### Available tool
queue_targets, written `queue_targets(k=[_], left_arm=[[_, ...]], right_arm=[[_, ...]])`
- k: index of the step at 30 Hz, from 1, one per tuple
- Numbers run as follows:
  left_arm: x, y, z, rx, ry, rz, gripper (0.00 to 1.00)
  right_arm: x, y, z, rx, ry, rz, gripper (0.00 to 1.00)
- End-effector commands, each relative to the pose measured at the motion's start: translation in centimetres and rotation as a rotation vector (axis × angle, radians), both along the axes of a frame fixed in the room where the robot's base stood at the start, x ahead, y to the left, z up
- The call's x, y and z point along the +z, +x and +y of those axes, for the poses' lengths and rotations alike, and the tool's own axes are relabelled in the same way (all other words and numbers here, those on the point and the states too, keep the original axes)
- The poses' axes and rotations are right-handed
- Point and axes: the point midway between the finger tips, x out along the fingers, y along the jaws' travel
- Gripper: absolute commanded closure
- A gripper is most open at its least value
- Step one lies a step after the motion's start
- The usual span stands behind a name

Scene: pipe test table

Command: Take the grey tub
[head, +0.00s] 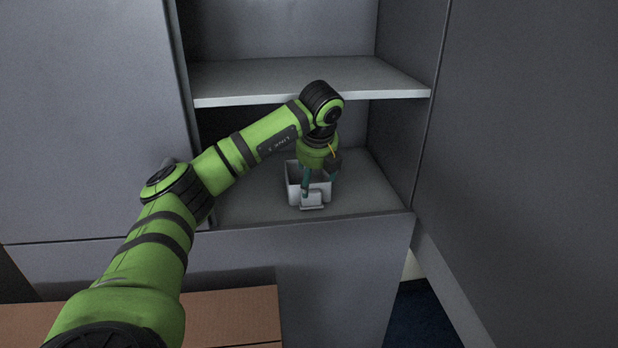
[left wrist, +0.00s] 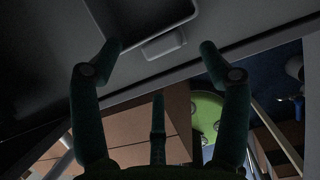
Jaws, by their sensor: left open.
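The grey tub (head: 293,188) stands upright on the lower shelf of the cabinet, near its front edge. It is a small open box with a tab-like handle (head: 312,201) on its front side. My left gripper (head: 317,187) points down over the front of the tub. In the left wrist view the tub (left wrist: 152,14) is at the top, with its handle (left wrist: 164,45) between the spread fingertips. The fingers are open, and I see no clear contact. The gripper and wrist hide part of the tub in the head view. My right gripper is not in view.
The lower shelf (head: 250,207) is otherwise bare, with free room left and right of the tub. An upper shelf (head: 290,80) spans above it, close to my wrist. Cabinet side walls bound the space. A brown box-like surface (head: 232,315) lies below at the front.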

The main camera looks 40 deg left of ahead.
Motion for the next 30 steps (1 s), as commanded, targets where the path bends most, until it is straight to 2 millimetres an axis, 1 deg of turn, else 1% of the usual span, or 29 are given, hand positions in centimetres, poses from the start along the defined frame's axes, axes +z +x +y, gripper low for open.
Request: queue_targets(k=[5, 10, 13, 16, 22, 23, 24, 26, 27, 28, 30], left_arm=[[-1.7, 0.3, 0.6, 0.001, 0.001, 0.006, 0.24], [-4.1, 0.8, 1.3, 0.001, 0.001, 0.006, 0.24], [-5.3, 1.2, 1.6, 0.001, 0.000, 0.003, 0.24], [-6.0, 1.4, 1.8, -0.001, 0.000, 0.002, 0.24], [-6.1, 1.4, 1.8, -0.001, 0.000, 0.000, 0.24], [-6.1, 1.4, 1.8, -0.001, 0.000, 0.000, 0.28], [-6.1, 1.4, 1.8, -0.001, 0.000, 0.000, 0.44], [-6.1, 1.4, 1.8, -0.001, 0.000, 0.000, 0.68], [-6.1, 1.4, 1.8, -0.001, -0.001, 0.001, 0.84], [-6.1, 1.4, 1.8, -0.001, -0.001, 0.001, 0.95], [-6.1, 1.4, 1.8, -0.001, -0.001, 0.001, 1.00]], right_arm=[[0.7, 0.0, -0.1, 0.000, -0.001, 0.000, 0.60], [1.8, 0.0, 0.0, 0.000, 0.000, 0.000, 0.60], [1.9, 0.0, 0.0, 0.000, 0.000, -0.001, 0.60], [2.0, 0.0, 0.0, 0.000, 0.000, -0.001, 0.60], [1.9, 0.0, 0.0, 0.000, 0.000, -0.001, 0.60], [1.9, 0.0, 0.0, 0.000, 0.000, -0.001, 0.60], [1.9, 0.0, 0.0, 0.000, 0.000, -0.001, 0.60], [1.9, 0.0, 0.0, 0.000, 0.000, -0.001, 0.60], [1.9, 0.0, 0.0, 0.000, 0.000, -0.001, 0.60], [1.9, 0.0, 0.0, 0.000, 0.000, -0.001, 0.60], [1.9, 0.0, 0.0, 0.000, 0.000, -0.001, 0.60]])
